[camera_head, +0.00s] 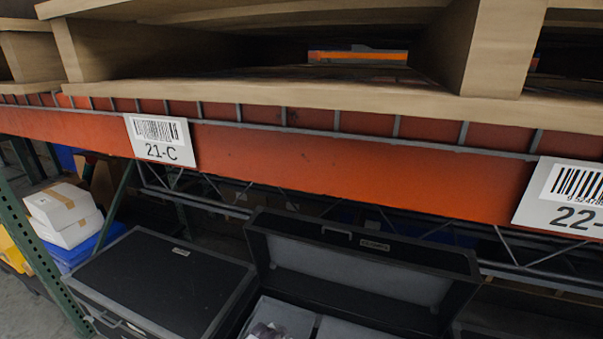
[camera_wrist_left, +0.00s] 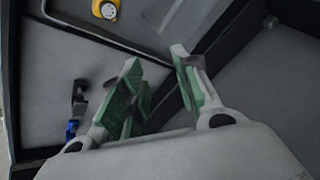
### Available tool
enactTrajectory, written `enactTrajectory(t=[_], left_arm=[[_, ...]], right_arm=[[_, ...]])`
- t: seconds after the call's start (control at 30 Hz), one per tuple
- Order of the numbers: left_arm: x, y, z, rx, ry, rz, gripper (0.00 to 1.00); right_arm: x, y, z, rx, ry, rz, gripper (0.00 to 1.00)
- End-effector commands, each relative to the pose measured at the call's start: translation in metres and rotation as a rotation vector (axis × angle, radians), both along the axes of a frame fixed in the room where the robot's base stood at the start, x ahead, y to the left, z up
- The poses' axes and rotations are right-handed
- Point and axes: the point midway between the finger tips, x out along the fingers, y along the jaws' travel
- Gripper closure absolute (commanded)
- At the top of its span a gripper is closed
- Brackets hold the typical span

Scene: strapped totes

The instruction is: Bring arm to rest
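My left gripper (camera_wrist_left: 157,85) shows in the left wrist view with its green-padded fingers apart and nothing between them. It is over an open black case with a grey lining (camera_wrist_left: 50,50). In the head view an open black case (camera_head: 360,265) stands at the bottom middle with its lid up. Some small pale and dark items show at its lower edge, too cut off to name. Neither gripper can be made out in the head view, and my right gripper is in no view.
An orange rack beam (camera_head: 350,165) with labels and a wooden pallet (camera_head: 300,98) cross above the cases. A closed black case (camera_head: 160,280) stands left of the open one. White boxes (camera_head: 65,215) are farther left. A yellow round item (camera_wrist_left: 106,9) and a blue-ended tool (camera_wrist_left: 76,110) lie in the lined case.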

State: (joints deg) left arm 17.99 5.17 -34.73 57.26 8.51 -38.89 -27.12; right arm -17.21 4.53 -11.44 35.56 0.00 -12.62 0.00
Motion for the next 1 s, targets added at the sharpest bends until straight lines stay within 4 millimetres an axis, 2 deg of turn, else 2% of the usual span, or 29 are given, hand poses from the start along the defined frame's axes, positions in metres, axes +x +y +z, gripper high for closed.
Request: enactTrajectory(t=[0.03,0.1,0.4,0.77,1.0], left_arm=[[-0.017,0.009,-0.019,-0.01,0.025,0.031,0.69],[-0.036,0.02,-0.042,-0.023,0.052,0.074,0.69],[-0.131,0.066,-0.127,-0.064,0.165,0.247,0.69],[-0.26,0.115,-0.204,-0.087,0.284,0.437,0.69],[-0.358,0.145,-0.242,-0.089,0.362,0.563,0.69]], right_arm=[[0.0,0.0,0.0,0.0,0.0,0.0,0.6],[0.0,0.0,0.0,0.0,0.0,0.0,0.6],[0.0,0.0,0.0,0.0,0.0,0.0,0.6],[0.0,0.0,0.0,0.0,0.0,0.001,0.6],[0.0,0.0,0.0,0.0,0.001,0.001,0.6]])
